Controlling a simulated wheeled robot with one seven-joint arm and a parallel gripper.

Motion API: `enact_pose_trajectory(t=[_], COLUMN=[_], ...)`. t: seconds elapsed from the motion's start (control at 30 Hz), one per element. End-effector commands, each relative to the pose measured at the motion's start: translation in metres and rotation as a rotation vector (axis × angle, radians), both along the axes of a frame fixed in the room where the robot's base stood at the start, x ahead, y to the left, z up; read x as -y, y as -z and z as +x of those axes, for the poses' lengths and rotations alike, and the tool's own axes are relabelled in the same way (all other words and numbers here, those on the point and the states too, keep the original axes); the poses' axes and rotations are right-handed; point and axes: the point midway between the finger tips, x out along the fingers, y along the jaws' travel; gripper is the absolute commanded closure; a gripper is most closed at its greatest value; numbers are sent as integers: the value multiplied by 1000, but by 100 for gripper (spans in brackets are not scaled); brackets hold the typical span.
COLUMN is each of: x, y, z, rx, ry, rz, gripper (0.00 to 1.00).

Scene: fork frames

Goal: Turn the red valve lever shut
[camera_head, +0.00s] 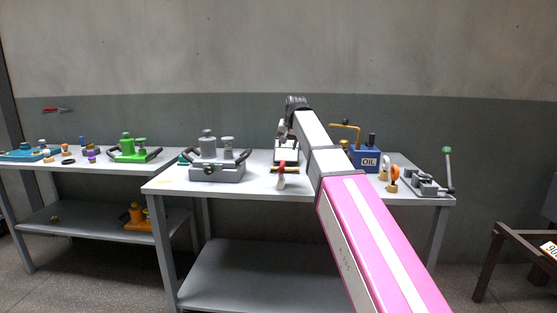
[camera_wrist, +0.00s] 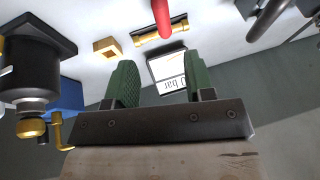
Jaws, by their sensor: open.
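The red valve lever (camera_head: 282,167) is on the middle table, its brass body (camera_head: 292,170) partly seen beside it. In the wrist view the red lever (camera_wrist: 162,14) comes in from the top edge, over the brass valve body (camera_wrist: 160,33). My gripper (camera_wrist: 158,80) has its two green fingers apart with nothing between them. The lever lies beyond the fingertips, roughly in line with the gap, and is not gripped. In the head view my arm hides part of the gripper. A white "bar" plate (camera_wrist: 170,70) shows between the fingers.
A grey block with handles (camera_head: 217,165) stands left of the lever. A blue OIL box (camera_head: 367,158), an orange-topped part (camera_head: 394,175) and a grey lever fixture (camera_head: 428,185) stand to the right. Bare tabletop (camera_head: 240,190) lies in front.

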Motion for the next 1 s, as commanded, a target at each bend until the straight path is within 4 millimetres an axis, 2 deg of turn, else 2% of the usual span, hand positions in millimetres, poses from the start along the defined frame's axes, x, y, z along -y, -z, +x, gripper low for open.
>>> enact_pose_trajectory(t=[0.17, 0.7, 1.0], x=[-2, -15, -19], y=[3, 77, 95], z=[2, 35, 42], rx=[1, 0, 1], ry=[0, 0, 0], rz=[1, 0, 1], gripper=[51, 51, 51])
